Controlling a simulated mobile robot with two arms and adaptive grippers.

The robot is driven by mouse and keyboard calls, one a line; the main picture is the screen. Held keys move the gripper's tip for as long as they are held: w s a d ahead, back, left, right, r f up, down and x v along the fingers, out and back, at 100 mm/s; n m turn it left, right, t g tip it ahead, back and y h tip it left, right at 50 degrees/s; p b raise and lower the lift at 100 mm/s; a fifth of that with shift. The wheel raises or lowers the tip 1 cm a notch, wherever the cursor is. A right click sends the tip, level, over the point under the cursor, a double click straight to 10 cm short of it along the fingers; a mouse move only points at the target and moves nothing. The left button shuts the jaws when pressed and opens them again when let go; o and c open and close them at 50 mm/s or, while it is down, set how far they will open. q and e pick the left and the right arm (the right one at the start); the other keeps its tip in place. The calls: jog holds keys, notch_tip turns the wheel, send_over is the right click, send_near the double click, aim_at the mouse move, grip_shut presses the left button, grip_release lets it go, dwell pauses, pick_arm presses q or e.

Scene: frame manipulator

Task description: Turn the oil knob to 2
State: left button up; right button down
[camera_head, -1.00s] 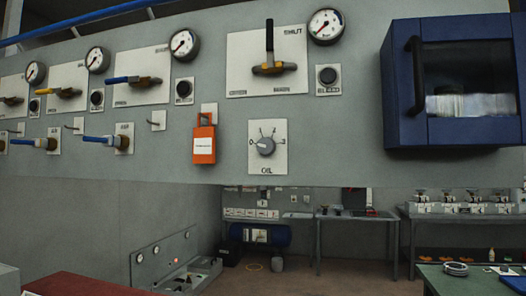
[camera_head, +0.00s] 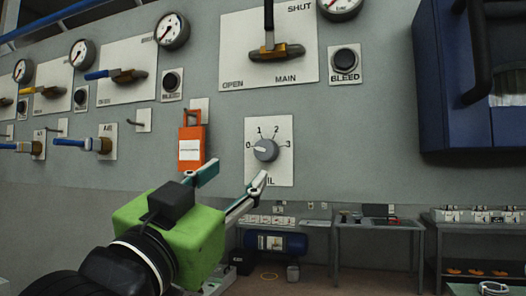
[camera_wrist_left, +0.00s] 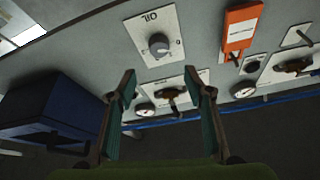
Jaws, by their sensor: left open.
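The oil knob (camera_head: 266,149) is a round grey dial on a white plate (camera_head: 283,176) marked 0, 1, 2 and 3. Its light mark points left, towards 0. My left gripper (camera_head: 233,176) is open and empty, below and left of the knob, and a fingertip overlaps the plate's lower edge and part of the OIL label. In the left wrist view the knob (camera_wrist_left: 159,44) appears upside down, beyond the gap between the open fingers (camera_wrist_left: 160,80), apart from them. My right gripper is not in view.
An orange tag (camera_head: 190,148) hangs left of the knob plate. The MAIN valve handle (camera_head: 270,45) and BLEED button (camera_head: 345,62) are above it. A blue cabinet (camera_head: 440,120) juts out at right. Blue-handled valves (camera_head: 85,143) are at left. The panel right of the plate is clear.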

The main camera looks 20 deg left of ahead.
pick_arm(q)
jog(key=x, duration=0.2)
jog(key=p, duration=0.2)
send_near(264, 151)
jog(key=x, duration=0.3)
jog(key=p+x, duration=0.1)
jog(key=x, duration=0.3)
jog(key=shift+w+r, duration=0.15)
jog(key=shift+w, duration=0.5)
jog(key=shift+w+r, duration=0.1)
jog(key=shift+w, duration=0.05)
jog(key=c, duration=1.1)
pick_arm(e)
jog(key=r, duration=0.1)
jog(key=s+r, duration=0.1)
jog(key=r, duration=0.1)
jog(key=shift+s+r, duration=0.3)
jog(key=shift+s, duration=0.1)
